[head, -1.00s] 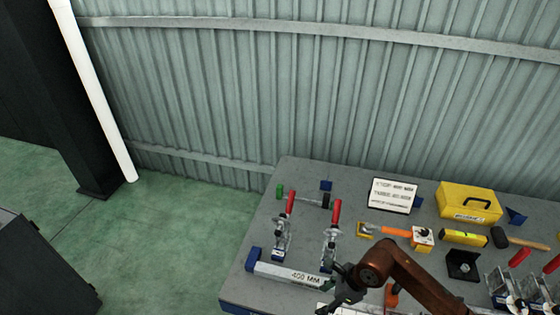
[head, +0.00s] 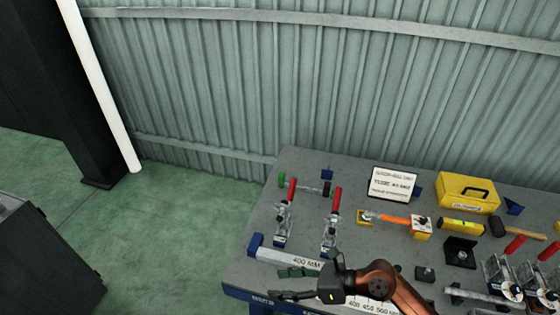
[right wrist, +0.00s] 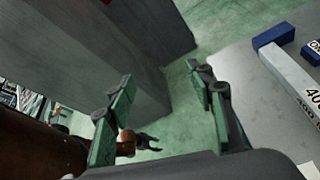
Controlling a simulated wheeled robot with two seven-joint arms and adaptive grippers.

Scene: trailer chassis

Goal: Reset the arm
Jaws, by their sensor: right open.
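My right gripper (head: 282,284) is at the front left edge of the grey workbench (head: 262,215) in the head view, over its front rim, with the arm coming in from the lower right. Its fingers point left and are apart. In the right wrist view the two green-padded fingers (right wrist: 160,88) stand wide apart with nothing between them but floor and a dark cabinet beyond. A small brown and dark claw-like part (right wrist: 146,141) shows low between them, probably my left gripper; its jaws are too small to judge. The head view does not show my left arm.
A 400 MM bar (head: 290,258) lies close behind the right gripper. Red-handled clamps (head: 331,222), a sign (head: 393,182), a yellow toolbox (head: 467,192) and a hammer (head: 520,236) are on the bench. A dark cabinet (head: 45,255) stands left, with open green floor between.

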